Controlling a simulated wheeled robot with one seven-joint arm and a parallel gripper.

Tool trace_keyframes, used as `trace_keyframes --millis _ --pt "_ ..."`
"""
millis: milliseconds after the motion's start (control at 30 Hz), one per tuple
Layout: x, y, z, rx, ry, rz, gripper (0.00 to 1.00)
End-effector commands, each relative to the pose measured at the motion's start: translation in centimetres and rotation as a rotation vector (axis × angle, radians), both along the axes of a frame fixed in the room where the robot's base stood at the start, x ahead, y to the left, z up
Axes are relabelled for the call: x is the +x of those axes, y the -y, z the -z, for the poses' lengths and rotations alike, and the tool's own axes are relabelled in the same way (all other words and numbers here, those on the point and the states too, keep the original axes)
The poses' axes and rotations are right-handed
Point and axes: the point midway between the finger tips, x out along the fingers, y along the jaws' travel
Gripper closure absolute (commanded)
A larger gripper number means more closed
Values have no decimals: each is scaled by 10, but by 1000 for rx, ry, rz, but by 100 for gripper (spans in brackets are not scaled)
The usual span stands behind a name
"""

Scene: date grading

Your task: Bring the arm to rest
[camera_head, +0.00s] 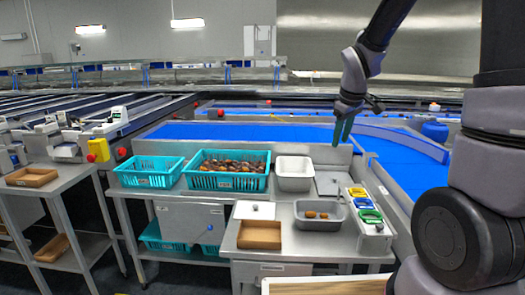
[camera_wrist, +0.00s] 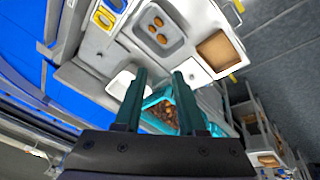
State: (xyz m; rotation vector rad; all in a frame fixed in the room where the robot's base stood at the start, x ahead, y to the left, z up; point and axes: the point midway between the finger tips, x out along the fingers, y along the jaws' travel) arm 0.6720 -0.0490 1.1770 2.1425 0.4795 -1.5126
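My gripper (camera_head: 343,132) hangs in the air above the back right of the work table, near the blue conveyor, with its fingers pointing down. In the wrist view its two teal fingers (camera_wrist: 158,76) stand apart with nothing between them. My dark grey arm reaches down to it from the top right in the head view. The gripper touches nothing that I can see.
A teal crate of dates (camera_head: 228,183), another teal crate (camera_head: 148,182), a white bin (camera_head: 294,184), a grey tray with a few dates (camera_head: 338,226) and a wooden tray (camera_head: 260,247) occupy the table. A panel with coloured parts (camera_head: 387,228) stands right. Blue conveyor (camera_head: 235,131) lies behind.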

Motion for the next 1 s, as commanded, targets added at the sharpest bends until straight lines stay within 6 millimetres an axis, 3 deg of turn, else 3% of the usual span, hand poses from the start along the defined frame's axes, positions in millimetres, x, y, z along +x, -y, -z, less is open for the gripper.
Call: trace_keyframes --millis 33,200,433,600,700,1000 --pt "-14 4 -23 33 28 71 60" --pt "-65 12 -79 172 86 318 60" --pt "-141 14 -129 387 146 613 60" --pt "-183 11 -145 520 164 758 60" --pt "-196 9 -149 567 167 805 60" --pt "-203 8 -150 591 165 830 60"
